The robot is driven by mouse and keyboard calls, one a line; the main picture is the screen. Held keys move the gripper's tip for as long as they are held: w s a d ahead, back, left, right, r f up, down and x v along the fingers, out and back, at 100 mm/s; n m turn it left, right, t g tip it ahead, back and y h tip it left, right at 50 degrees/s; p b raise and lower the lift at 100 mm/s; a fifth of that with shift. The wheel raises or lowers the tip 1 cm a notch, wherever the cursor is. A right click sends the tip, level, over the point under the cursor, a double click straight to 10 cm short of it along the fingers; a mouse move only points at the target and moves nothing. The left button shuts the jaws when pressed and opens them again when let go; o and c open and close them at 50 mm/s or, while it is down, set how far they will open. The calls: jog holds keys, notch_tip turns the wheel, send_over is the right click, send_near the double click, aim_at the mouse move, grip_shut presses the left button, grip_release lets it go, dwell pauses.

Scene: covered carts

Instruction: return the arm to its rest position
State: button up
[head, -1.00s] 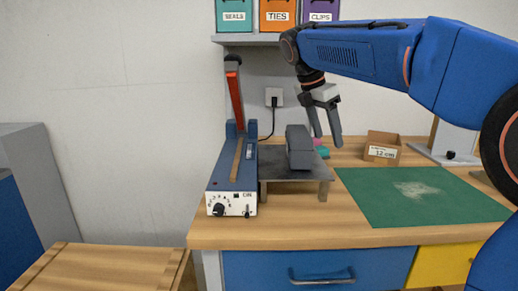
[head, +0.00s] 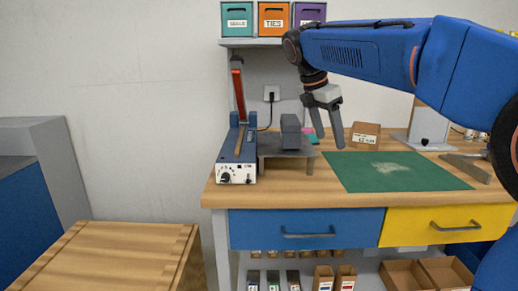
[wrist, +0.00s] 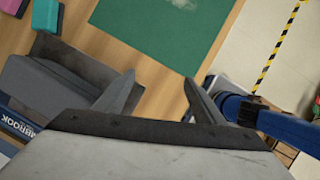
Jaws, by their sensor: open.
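My gripper (head: 327,124) hangs from my blue arm, in the upper middle of the head view. Its two fingers point down and are spread apart with nothing between them. The arm reaches in from the right edge of the head view and is bent at the wrist.
The grey block (head: 291,132) sits on a low metal stand (head: 270,146). A green mat (head: 415,178) and small carton (head: 365,135) lie right. A wooden-topped cart (head: 120,245) stands front left.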

jog(key=s+d+f+m, duration=0.1)
jog(key=s+d+m, duration=0.1)
jog(key=s, duration=0.1)
jog(key=s+d+f+m+y, duration=0.1)
jog(key=s+f+m, duration=0.1)
jog(key=s, duration=0.1)
jog(key=s+d+f+m, duration=0.2)
jog(key=s, duration=0.2)
jog(key=shift+d+f+t+y, duration=0.25)
jog(key=shift+d+t+y, duration=0.05)
jog(key=s+d+f+m+t+y, duration=0.1)
jog(key=s+d+f+m, duration=0.1)
jog(key=s+f+m, duration=0.6)
jog(key=s+d+f+m+t+y, duration=0.1)
jog(key=s+f+m, duration=0.7)
jog(key=s+f, duration=0.5)
jog(key=shift+s+d+f, duration=0.15)
jog(key=shift+s+d, duration=0.15)
jog(key=shift+d, duration=0.1)
jog(key=shift+o, duration=0.5)
jog(key=shift+a, duration=0.1)
